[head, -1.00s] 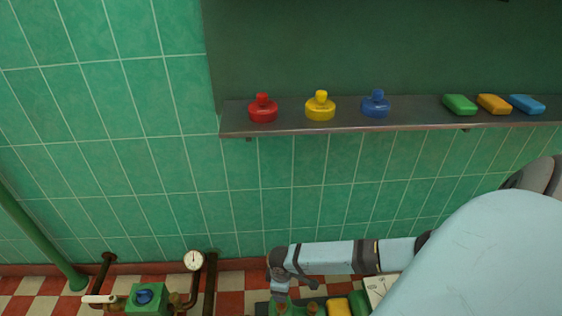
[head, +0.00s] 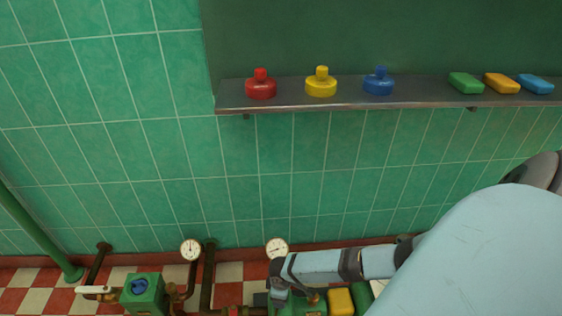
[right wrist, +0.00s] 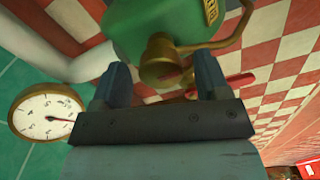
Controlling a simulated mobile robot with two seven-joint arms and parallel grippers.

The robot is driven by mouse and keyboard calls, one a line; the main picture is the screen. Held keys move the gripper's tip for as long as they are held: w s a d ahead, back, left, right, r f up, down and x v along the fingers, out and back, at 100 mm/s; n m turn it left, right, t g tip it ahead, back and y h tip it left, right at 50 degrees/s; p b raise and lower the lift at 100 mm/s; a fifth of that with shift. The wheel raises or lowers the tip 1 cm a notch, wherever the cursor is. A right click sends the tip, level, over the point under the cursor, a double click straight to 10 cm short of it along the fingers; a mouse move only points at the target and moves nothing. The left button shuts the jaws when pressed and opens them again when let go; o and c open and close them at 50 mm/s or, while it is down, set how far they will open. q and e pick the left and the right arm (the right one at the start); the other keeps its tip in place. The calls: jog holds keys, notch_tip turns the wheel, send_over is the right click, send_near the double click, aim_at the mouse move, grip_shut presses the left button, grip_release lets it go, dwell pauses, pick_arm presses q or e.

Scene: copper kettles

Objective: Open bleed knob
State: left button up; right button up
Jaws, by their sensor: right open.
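A round brass knob (right wrist: 158,62), which looks like the bleed knob, sits on the underside of a green body (right wrist: 140,22) in the right wrist view. My right gripper (right wrist: 162,82) is open, with one blue-grey finger on each side of the knob. The fingers appear apart from it, though I cannot judge the depth exactly. In the head view my right arm reaches in from the right, and its wrist (head: 277,275) is low by the green equipment (head: 300,303). The fingers are hard to make out there. My left gripper is not in view.
A dial gauge (right wrist: 46,112) is close to my gripper's left side; it also shows in the head view (head: 277,248). A green box with a blue knob (head: 137,288) stands on pipes at lower left. A shelf (head: 400,102) holds coloured items above.

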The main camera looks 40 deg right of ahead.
jog(key=c, duration=0.9)
jog(key=shift+c, duration=0.2)
